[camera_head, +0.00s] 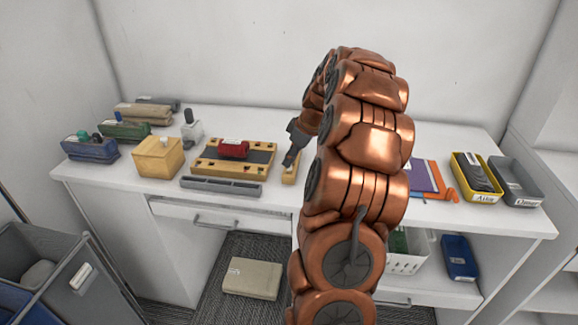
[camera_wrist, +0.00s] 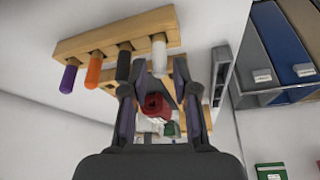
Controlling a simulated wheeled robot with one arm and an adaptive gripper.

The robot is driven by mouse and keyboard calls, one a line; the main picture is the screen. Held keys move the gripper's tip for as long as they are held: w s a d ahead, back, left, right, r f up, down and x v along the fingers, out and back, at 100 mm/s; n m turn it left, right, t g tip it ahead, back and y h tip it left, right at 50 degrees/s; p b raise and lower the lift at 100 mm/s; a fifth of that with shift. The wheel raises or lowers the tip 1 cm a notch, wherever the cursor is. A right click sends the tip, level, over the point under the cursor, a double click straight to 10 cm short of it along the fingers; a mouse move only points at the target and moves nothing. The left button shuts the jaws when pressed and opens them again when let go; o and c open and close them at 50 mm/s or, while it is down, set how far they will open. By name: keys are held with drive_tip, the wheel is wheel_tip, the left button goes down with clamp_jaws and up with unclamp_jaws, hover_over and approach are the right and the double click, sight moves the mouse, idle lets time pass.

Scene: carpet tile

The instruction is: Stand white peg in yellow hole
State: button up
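The white peg (camera_wrist: 158,54) stands in a wooden rack (camera_wrist: 100,40) in the wrist view, at the row's end beside a black peg (camera_wrist: 123,66), an orange peg (camera_wrist: 93,70) and a purple peg (camera_wrist: 68,78). My gripper (camera_wrist: 160,75) is open, its fingertips on either side of the white peg's line; contact cannot be told. In the head view my gripper (camera_head: 290,157) points down over the rack (camera_head: 289,174), and my arm hides most of the rack. A yellow block (camera_head: 158,157) with a hole in its top stands left on the table.
A wooden board with a red block (camera_head: 233,149) lies between the yellow block and the rack. A grey tray (camera_head: 221,187) lies in front. Yellow and grey bins are right.

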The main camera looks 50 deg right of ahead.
drive_tip(key=shift+x, duration=0.95)
drive_tip(key=shift+c, duration=0.5)
drive_tip(key=c, duration=0.4)
drive_tip(key=shift+c, duration=0.2)
drive_tip(key=shift+r, duration=0.15)
